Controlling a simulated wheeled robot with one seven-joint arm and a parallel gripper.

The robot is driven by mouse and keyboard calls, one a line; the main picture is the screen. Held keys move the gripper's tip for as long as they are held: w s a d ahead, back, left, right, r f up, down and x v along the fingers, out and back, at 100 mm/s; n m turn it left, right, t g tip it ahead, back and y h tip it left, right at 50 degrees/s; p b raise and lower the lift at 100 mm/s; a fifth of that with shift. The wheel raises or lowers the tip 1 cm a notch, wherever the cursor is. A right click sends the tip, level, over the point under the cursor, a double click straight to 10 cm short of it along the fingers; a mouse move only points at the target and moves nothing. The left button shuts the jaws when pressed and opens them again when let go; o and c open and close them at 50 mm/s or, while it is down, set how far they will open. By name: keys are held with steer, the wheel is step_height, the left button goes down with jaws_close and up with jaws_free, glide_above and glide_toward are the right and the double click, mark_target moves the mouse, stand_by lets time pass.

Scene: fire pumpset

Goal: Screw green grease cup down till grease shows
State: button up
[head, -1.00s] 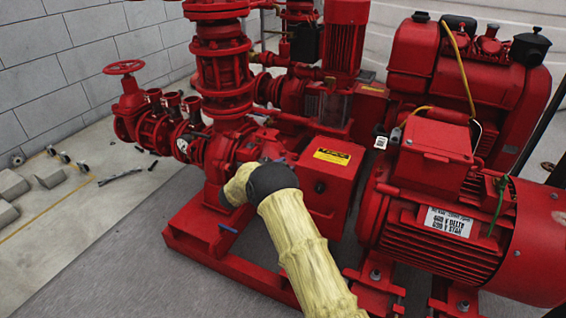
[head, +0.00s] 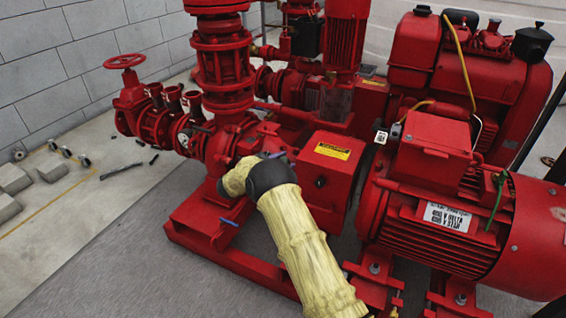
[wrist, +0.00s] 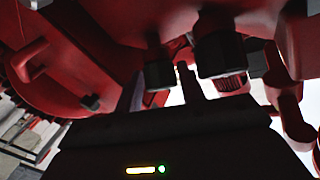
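No green grease cup can be made out in either view. The red pump (head: 228,150) stands left of centre in the head view. My arm reaches toward it and bends at a dark wrist joint, and my gripper is hidden behind the arm there. In the wrist view two dark grey finger bars of my gripper (wrist: 161,82) stick out beyond its dark body. They are apart, with a black cylindrical part (wrist: 159,74) showing between them. Whether they touch it cannot be told. A larger black cylindrical part (wrist: 218,55) lies just right of them.
A red box with a yellow label (head: 331,170) stands just right of my wrist. A motor (head: 450,232) and engine (head: 470,75) fill the right. A red handwheel (head: 124,62) is at left. A blue lever (head: 230,223) sits low on the frame. Grey floor is clear in front.

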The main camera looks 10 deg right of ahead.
steer(key=p+v, duration=0.7)
steer(key=v, duration=1)
steer(key=shift+s+a, duration=0.15)
